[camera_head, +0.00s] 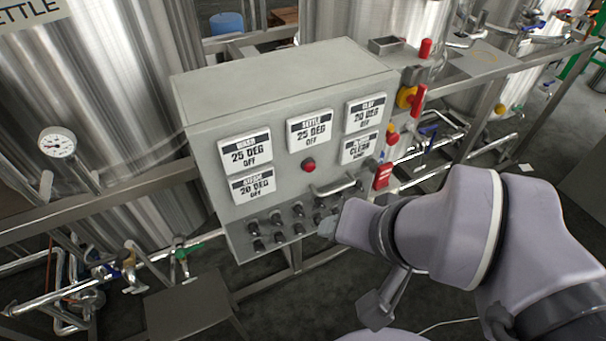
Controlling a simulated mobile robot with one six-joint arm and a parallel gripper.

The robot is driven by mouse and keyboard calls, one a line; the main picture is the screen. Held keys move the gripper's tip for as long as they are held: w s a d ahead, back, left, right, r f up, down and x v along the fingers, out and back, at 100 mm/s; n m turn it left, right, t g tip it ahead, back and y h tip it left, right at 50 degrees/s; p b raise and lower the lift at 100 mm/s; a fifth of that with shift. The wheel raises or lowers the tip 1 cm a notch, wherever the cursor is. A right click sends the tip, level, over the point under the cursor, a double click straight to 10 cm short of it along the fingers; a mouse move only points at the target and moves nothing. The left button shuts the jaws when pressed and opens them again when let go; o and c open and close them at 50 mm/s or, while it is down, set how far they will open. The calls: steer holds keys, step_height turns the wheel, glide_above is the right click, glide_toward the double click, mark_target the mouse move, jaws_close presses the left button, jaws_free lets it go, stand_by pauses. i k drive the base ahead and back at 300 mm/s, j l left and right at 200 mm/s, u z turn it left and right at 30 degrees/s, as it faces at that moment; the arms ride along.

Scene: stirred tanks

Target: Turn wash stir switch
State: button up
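A grey control box (283,92) carries several white display plates on its sloped front. The upper left plate (245,150) appears to read WASH, 25 DEG, OFF. Two rows of small dark switches (275,219) sit along the lower front. Their labels are too small to read, so I cannot tell which one is the wash stir switch. My gripper (328,227) is at the right end of the switch rows, close to the panel. Its fingers are mostly hidden by my wrist, so its opening and any contact do not show. Some right-hand switches are partly covered.
A metal handle (337,187) and a red button (308,166) stick out above the switches. A red and yellow switch (406,98) is on the box's right side. Large steel tanks (95,120) stand behind, with pipes and rails around. A dark plate (188,306) is at lower left.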

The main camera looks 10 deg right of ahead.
mark_target(252, 227)
steer(key=k+j, duration=0.1)
steer(key=j, duration=0.3)
steer(key=k+j, duration=0.1)
steer(key=j, duration=0.35)
steer(key=k+j, duration=0.1)
steer(key=j, duration=0.3)
steer(key=k+j, duration=0.1)
steer(key=j, duration=0.3)
